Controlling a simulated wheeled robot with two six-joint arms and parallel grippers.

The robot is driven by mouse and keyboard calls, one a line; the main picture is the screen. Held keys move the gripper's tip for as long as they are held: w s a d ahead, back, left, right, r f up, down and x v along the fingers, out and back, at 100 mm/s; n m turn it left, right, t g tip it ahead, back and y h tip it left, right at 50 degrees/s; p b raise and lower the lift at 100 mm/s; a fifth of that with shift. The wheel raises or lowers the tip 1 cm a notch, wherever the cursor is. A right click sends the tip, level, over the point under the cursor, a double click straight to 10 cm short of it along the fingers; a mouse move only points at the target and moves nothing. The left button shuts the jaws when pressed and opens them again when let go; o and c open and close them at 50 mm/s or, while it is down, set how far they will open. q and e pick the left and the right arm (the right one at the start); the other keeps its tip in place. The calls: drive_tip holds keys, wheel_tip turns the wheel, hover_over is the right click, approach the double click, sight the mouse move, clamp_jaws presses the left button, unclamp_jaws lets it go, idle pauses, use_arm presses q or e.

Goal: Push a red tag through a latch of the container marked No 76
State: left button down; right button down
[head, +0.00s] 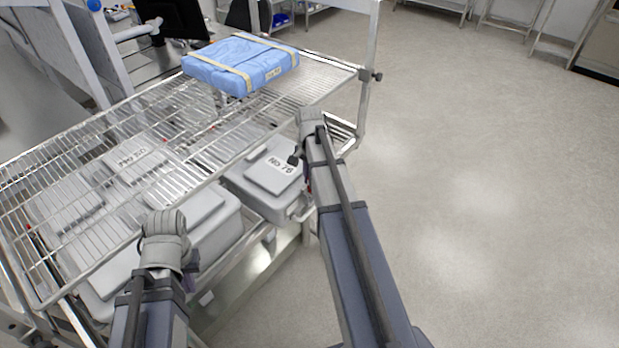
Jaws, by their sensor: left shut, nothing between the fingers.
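The container marked No 76 (268,183) is a grey lidded box on the cart's lower level, under the wire shelf. Its label faces up. My left gripper (190,266) is shut and empty, mostly hidden behind my left arm, near the front of a neighbouring grey box. No red tag can be made out clearly on No 76; its latches are too small or covered to tell.
The wire shelf (60,178) lies above the boxes. A blue wrapped pack (240,62) with tan straps sits at its far end. Another labelled grey box (140,160) and several more stand to the left. Open floor (480,180) lies to the right.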

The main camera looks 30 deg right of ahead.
drive_tip(key=shift+f, duration=0.2)
drive_tip(key=shift+f+b, duration=0.45)
drive_tip(key=shift+b, duration=0.15)
drive_tip(key=shift+s+f, duration=0.15)
drive_tip(key=c, duration=0.9)
unclamp_jaws()
drive_tip(key=shift+s, duration=0.1)
drive_tip(key=shift+a, duration=0.1)
drive_tip(key=shift+c, duration=0.9)
drive_tip(key=shift+o, duration=1.1)
